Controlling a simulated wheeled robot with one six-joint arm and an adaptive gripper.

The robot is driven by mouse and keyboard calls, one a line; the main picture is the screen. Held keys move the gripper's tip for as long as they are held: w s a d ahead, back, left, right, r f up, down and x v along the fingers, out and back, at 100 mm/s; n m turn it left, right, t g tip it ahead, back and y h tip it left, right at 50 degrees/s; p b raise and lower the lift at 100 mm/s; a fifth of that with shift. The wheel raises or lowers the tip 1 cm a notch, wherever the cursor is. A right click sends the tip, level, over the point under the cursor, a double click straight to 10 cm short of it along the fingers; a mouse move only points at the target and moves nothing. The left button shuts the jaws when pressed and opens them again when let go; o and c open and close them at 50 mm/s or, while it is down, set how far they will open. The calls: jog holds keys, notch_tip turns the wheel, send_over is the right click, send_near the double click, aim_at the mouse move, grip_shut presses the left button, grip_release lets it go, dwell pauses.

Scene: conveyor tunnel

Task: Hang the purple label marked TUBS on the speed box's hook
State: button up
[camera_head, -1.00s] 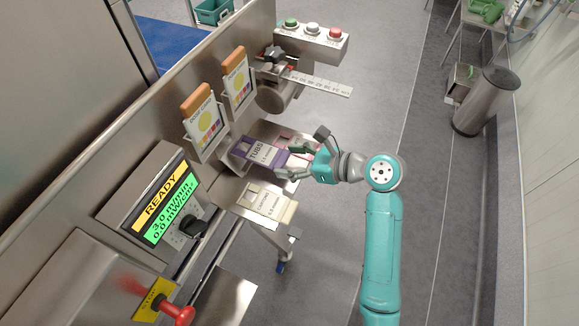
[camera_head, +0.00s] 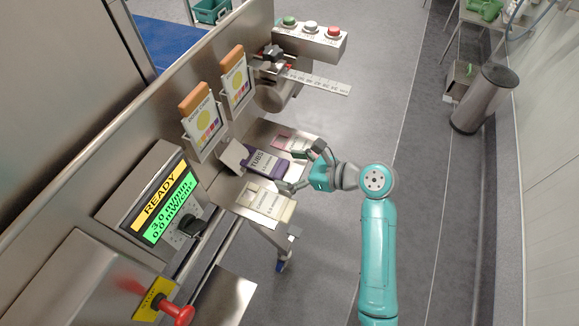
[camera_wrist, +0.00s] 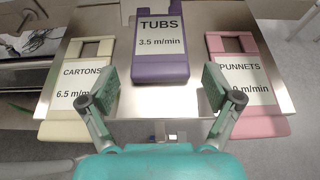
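The purple TUBS label (camera_head: 263,161) lies on the steel shelf, between the cream CARTONS label and the pink PUNNETS label. In the wrist view the purple label (camera_wrist: 160,68) is at the top middle, its text upright and its slotted end cut off by the frame. My gripper (camera_wrist: 160,90) is open and empty, its two fingers apart on either side of the label's near end. In the head view my gripper (camera_head: 303,169) is at the shelf's outer side. The speed box (camera_head: 155,200) with its READY screen is at the left; I cannot make out its hook clearly.
The CARTONS label (camera_wrist: 80,82) and PUNNETS label (camera_wrist: 245,85) flank the purple one on the shelf (camera_wrist: 205,35). The speed box has a black knob (camera_head: 193,228). A red stop button (camera_head: 178,312) is at lower left. Two cards stand in holders (camera_head: 203,120) above the shelf.

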jog(key=shift+r, duration=0.15)
jog(key=shift+r, duration=0.3)
jog(key=v, duration=1.2)
jog(key=shift+f, duration=0.2)
